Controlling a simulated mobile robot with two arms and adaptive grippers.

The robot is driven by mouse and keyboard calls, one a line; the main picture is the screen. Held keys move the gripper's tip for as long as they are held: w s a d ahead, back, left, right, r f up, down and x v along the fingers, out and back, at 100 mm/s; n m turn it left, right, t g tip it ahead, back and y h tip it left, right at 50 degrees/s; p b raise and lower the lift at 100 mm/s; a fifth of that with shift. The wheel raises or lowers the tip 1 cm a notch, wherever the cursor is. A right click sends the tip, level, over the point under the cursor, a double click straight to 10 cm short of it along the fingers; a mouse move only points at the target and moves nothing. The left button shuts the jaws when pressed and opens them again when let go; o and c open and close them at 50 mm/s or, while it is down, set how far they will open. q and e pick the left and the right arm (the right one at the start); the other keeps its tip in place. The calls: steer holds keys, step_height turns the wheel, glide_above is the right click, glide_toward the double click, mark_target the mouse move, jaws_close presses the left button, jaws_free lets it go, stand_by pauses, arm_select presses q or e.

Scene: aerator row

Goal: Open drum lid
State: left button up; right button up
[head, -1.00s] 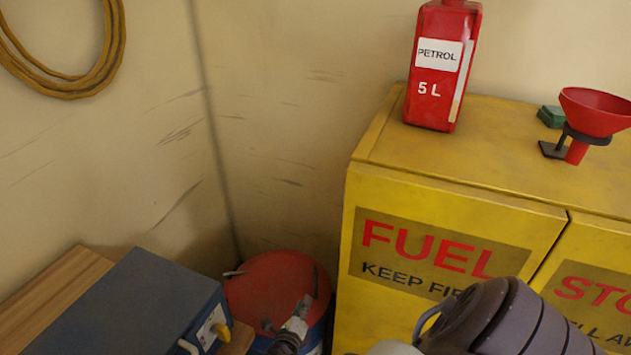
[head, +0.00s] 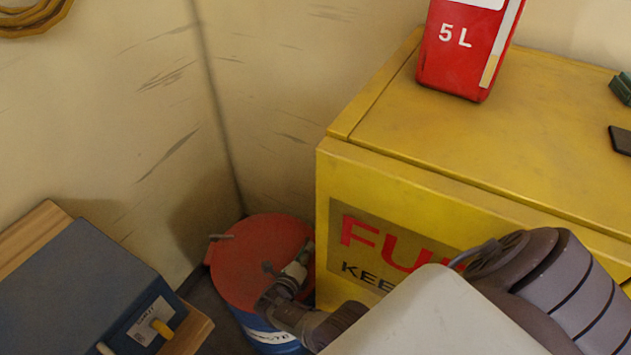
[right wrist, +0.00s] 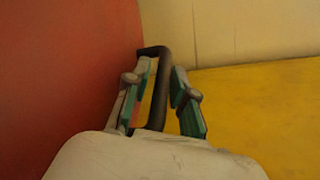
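The drum (head: 262,331) is blue with a white label and stands in the corner left of the yellow cabinet. Its round red lid (head: 250,250) lies on top, with no clear gap at the rim. My right gripper (head: 285,272) is at the right part of the lid. In the right wrist view, a dark loop handle (right wrist: 159,100) stands between my right gripper's teal-padded fingers (right wrist: 166,95). The fingers are apart, with a gap showing between the handle and the right finger. The red surface of the lid (right wrist: 60,70) fills the left side there. My left gripper is not in view.
The yellow fuel cabinet (head: 480,170) stands close to the right of the drum, with a red petrol can (head: 465,50) on top. A blue box (head: 75,290) on a wooden surface is at the lower left. Walls close off the corner behind.

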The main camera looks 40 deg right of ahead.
stand_by(0.3)
steer(key=shift+c, duration=2.1)
jaws_close()
steer(key=shift+r, duration=0.1)
